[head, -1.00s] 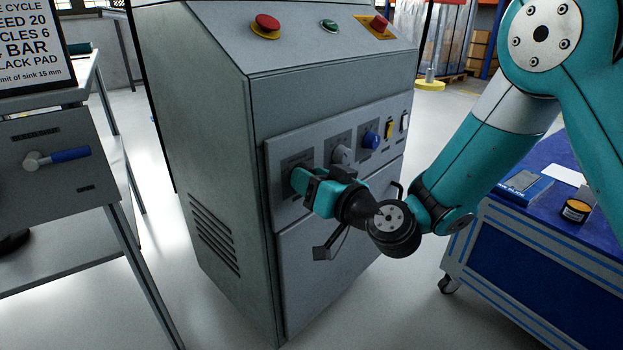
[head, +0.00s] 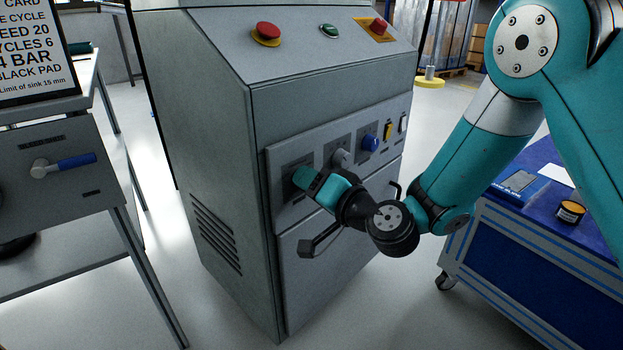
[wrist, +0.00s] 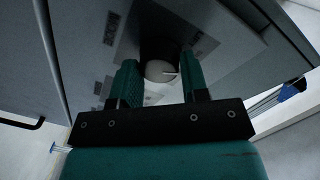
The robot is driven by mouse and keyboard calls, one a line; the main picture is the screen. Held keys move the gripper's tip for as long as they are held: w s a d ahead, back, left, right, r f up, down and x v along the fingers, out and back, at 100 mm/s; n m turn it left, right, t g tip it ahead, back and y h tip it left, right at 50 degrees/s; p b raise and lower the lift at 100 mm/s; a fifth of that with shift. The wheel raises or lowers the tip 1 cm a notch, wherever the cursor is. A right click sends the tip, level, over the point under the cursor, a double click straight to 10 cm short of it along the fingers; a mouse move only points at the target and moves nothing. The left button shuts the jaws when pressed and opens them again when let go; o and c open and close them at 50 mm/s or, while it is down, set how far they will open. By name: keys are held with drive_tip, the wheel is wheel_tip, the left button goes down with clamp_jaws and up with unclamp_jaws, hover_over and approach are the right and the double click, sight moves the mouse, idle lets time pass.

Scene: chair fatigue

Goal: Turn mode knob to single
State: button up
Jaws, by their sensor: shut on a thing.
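The leftmost knob on the grey machine's control panel is hidden behind my gripper (head: 303,179) in the head view. In the wrist view this pale round knob (wrist: 158,70) sits between my two teal fingers (wrist: 159,80), with a light pointer line on its face. My gripper is shut on it, from the front of the panel.
To the right on the panel (head: 300,212) are a grey knob (head: 341,158), a blue knob (head: 370,142) and yellow (head: 388,130) and white (head: 402,123) switches. A blue cart (head: 520,250) stands right, a grey bench (head: 60,165) left.

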drive_tip(key=shift+m, duration=0.6)
drive_tip(key=o, duration=0.9)
drive_tip(key=shift+d, duration=0.1)
drive_tip(key=shift+b+v, duration=8.65)
drive_tip(key=shift+b, duration=1.6)
